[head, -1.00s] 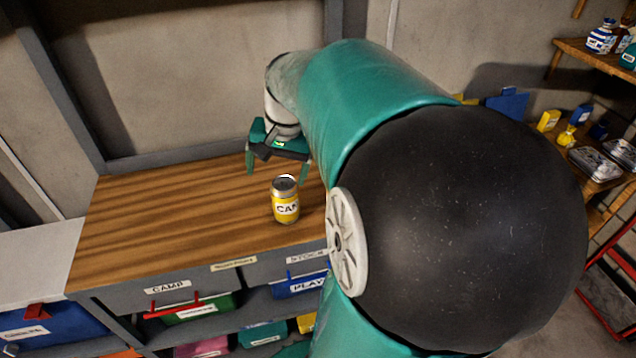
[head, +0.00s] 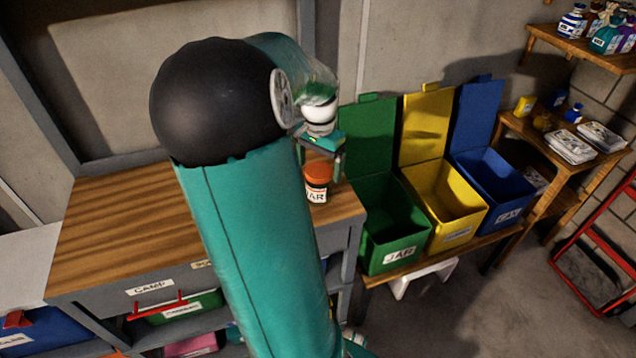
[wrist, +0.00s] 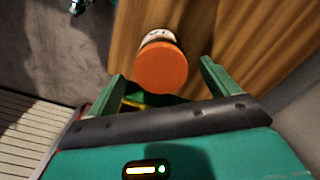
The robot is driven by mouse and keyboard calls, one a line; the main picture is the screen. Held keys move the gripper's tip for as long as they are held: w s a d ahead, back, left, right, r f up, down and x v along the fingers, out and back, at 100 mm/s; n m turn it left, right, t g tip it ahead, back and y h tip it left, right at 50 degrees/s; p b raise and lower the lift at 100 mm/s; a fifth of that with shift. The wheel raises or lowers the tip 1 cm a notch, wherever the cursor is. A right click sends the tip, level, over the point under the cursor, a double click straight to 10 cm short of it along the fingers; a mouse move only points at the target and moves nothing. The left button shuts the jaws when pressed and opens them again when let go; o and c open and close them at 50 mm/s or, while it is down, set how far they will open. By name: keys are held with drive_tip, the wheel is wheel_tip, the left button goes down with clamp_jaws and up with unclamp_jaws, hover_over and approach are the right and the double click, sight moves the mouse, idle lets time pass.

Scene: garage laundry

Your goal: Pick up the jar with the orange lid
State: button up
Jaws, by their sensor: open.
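The jar with the orange lid (head: 317,184) stands upright near the right end of the wooden worktop (head: 130,215). Its white label shows the letters "AR". In the wrist view the orange lid (wrist: 161,67) is seen from above, beyond the fingertips and between their lines. My gripper (head: 323,163) is open and empty, close to the jar and above or behind it; the exact gap is hard to tell. In the wrist view both green fingers of my gripper (wrist: 162,76) are spread wide, with nothing between their pads.
Open green (head: 397,235), yellow (head: 452,215) and blue (head: 500,195) bins stand right of the worktop; the green one is labelled "JAR". A shelf (head: 560,48) with bottles is at upper right. My arm hides the worktop's middle. Its left part is clear.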

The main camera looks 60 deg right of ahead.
sight(319, 184)
wheel_tip(319, 184, down, 7)
drive_tip(key=shift+d+r, duration=0.1)
idle(0.3)
drive_tip(key=shift+c, duration=0.2)
drive_tip(key=c, duration=1.2)
drive_tip(key=shift+r, duration=0.1)
